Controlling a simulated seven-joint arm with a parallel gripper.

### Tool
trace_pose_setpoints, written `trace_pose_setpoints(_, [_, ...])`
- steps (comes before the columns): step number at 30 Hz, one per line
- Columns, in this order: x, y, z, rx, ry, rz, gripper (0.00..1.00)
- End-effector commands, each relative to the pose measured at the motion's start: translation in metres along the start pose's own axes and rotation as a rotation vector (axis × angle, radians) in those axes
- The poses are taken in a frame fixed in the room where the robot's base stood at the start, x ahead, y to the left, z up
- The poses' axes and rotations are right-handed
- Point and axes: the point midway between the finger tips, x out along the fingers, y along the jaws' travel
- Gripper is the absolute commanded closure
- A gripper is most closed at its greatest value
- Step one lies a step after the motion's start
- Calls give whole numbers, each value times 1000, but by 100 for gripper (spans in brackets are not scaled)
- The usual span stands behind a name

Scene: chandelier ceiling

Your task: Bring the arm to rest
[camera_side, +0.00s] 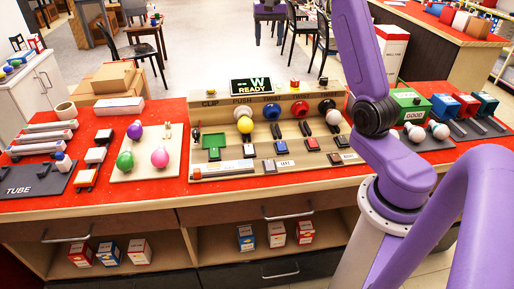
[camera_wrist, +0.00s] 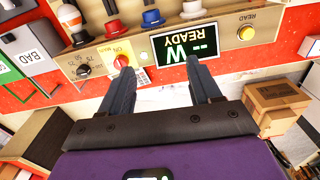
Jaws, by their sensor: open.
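My gripper (camera_wrist: 157,62) shows in the wrist view with its two dark fingers wide apart and nothing between them. In the side view the same display (camera_side: 251,87) stands on top of the console.
The red bench holds a peg board (camera_side: 146,154) with coloured bulbs at left and a green "GOOD" box (camera_side: 409,104) at right. Cardboard boxes (camera_wrist: 277,104) lie near my gripper in the wrist view.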

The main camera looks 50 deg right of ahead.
Motion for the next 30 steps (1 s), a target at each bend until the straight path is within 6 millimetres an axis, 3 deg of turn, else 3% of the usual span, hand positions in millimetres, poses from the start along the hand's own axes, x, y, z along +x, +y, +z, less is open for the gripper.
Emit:
trace_pose_setpoints(1, [-1, -19, 19, -75, 0, 0, 37])
trace_pose_setpoints(6, [1, -66, 80, -309, 1, -3, 37])
trace_pose_setpoints(14, [9, -104, 188, -668, 5, -9, 37])
trace_pose_setpoints(22, [24, -98, 298, -1041, 7, -15, 37])
trace_pose_setpoints(30, [45, -52, 391, -1413, 9, -23, 37])
